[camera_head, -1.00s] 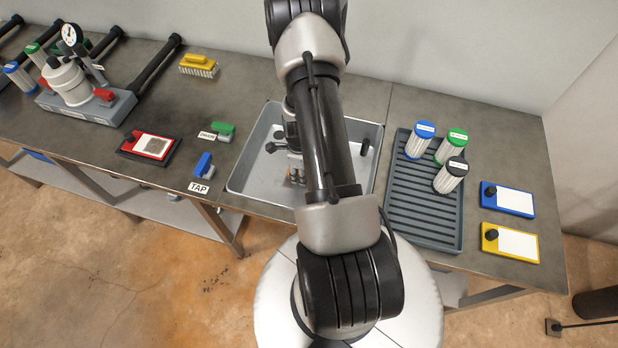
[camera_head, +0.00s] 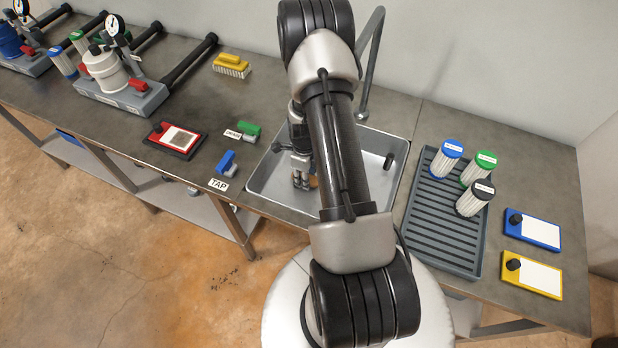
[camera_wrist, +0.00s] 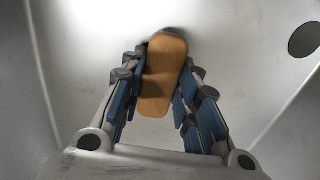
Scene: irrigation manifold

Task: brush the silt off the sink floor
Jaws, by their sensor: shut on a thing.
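The grey metal sink (camera_head: 262,185) is set into the bench, partly hidden behind my arm. My gripper (camera_head: 302,182) reaches down inside it. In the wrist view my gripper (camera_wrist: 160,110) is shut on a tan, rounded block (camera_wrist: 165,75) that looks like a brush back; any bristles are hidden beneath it. A small bit of the tan block (camera_head: 314,181) shows in the head view. The sink floor (camera_wrist: 95,65) around it looks pale and bare in the wrist view. I cannot make out any silt.
Right is a ribbed tray (camera_head: 440,235) with three filters.

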